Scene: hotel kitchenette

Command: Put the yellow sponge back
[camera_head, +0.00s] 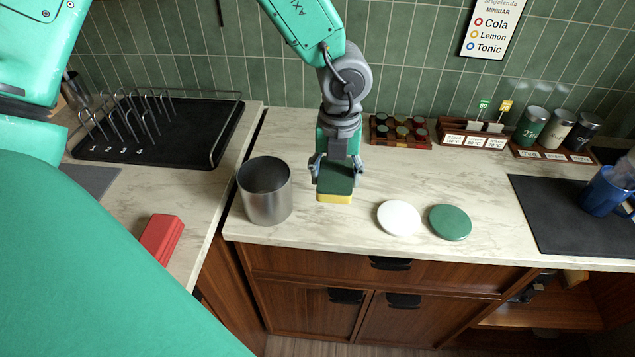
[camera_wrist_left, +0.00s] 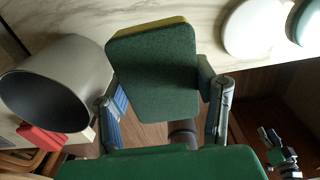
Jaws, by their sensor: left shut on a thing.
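The yellow sponge (camera_head: 334,198) has a dark green scouring layer on top and a yellow layer below. My left gripper (camera_head: 335,178) is shut on it, one finger on each side. In the left wrist view the sponge (camera_wrist_left: 155,72) shows mostly its green face, with a thin yellow edge, between the fingers of the left gripper (camera_wrist_left: 164,100). It is held above the front part of the counter, just right of an open metal canister (camera_head: 266,200) and apart from it; the exact height is unclear.
A white round lid (camera_head: 399,218) and a green one (camera_head: 450,222) lie to the right. A capsule rack (camera_head: 400,131) stands behind. At left are a black dish rack (camera_head: 160,135) and a red box (camera_head: 161,239). A dark mat (camera_head: 570,225) and blue mug (camera_head: 606,192) are far right.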

